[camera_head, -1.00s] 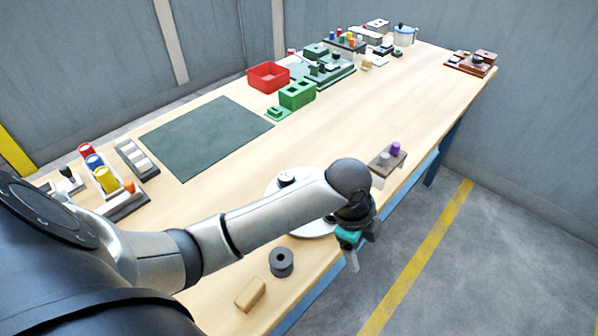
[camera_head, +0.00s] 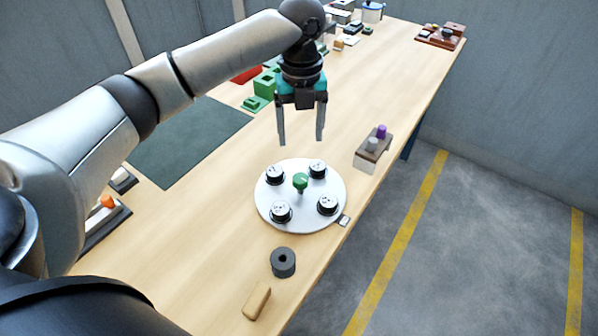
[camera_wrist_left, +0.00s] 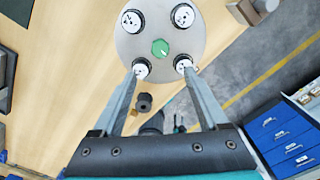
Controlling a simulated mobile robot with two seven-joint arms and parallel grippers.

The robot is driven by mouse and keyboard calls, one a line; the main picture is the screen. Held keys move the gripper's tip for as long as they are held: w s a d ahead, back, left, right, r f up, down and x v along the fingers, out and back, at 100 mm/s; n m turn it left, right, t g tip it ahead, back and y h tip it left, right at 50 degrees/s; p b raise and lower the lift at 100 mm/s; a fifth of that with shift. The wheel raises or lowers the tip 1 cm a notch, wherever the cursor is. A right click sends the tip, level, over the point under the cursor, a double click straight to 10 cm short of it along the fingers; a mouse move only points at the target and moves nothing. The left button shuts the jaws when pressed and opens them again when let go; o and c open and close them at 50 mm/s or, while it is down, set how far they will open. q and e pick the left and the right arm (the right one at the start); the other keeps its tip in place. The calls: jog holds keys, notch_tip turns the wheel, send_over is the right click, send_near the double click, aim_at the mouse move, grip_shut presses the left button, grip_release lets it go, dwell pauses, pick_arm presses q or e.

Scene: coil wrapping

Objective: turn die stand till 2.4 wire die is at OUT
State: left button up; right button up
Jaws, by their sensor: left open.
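The die stand (camera_head: 334,187) is a round white disc near the table's front edge, with a green knob (camera_head: 300,181) in its middle. Several black dies with white marked tops sit around the knob, one of them a front-right die (camera_head: 327,205); the markings are too small to read. A small pale tag (camera_head: 344,221) lies at the disc's front-right rim; its lettering is unreadable. My left gripper (camera_head: 301,141) is open and empty, pointing down above and behind the disc. In the left wrist view, the knob (camera_wrist_left: 160,47) shows just beyond the open fingertips. My right gripper is out of view.
A dark grey ring (camera_head: 283,262) and a tan block (camera_head: 257,301) lie in front of the stand. A small block with purple and grey pegs (camera_head: 368,158) stands to the right. A dark green mat (camera_head: 185,145) lies at left. The table's right edge is close.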

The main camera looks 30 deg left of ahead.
aim_at(300, 178)
pick_arm(q)
notch_tip(300, 178, down, 13)
jog(key=shift+r+b, duration=0.1)
jog(key=shift+b, duration=0.5)
grip_shut()
dwell(0.3)
dwell(0.8)
